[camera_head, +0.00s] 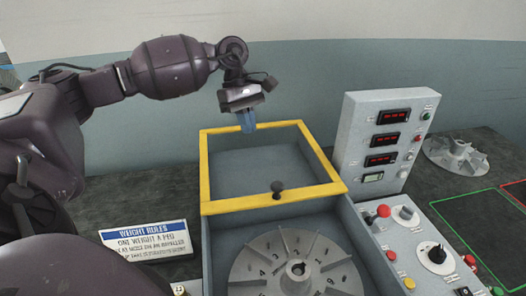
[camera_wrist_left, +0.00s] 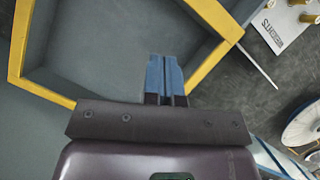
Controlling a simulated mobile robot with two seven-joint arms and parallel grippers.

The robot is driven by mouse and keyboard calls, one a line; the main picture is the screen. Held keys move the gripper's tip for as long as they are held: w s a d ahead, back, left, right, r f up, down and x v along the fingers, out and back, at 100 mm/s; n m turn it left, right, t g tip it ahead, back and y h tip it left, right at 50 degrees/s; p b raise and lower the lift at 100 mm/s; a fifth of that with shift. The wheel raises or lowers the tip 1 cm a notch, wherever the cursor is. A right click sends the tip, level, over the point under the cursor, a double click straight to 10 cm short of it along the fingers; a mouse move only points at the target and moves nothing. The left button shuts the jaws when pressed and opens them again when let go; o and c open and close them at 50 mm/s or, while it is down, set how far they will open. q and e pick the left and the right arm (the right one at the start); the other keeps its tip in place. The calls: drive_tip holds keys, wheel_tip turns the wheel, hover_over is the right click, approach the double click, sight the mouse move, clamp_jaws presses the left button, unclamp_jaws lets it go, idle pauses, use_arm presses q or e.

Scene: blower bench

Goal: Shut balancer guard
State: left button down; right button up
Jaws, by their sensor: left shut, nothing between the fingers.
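The balancer guard (camera_head: 322,190) is a yellow-framed panel with a dark round knob (camera_head: 277,188) on its near edge. It sits behind the finned impeller (camera_head: 297,266), which lies uncovered in the grey balancer housing, so the guard is open. My left gripper (camera_head: 247,122) is shut and empty, with blue fingers pointing down at the guard's far yellow edge. I cannot tell whether they touch it. In the left wrist view the blue fingers (camera_wrist_left: 165,78) are together, with the guard's yellow frame (camera_wrist_left: 50,92) around and beyond them. My right gripper is not in view.
A grey display cabinet (camera_head: 380,140) stands right of the guard, with a button panel (camera_head: 425,245) in front of it. Another impeller (camera_head: 456,155) lies at the far right, near a green-outlined area (camera_head: 480,230). A weight-rules sign (camera_head: 147,240) stands at the left.

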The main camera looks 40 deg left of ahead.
use_arm(q)
approach(267, 188)
drive_tip(key=shift+a+f, duration=0.15)
drive_tip(key=shift+f, duration=0.45)
drive_tip(key=shift+a+f, duration=0.15)
drive_tip(key=shift+f, duration=0.45)
drive_tip(key=d, duration=0.1)
drive_tip(key=d+p, duration=0.1)
drive_tip(key=shift+s+d+f, duration=0.25)
drive_tip(key=shift+s+d, duration=0.1)
drive_tip(key=shift+d, duration=0.05)
drive_tip(key=shift+s+d+f, duration=0.1)
drive_tip(key=shift+s+d, duration=0.05)
drive_tip(key=shift+d, duration=0.5)
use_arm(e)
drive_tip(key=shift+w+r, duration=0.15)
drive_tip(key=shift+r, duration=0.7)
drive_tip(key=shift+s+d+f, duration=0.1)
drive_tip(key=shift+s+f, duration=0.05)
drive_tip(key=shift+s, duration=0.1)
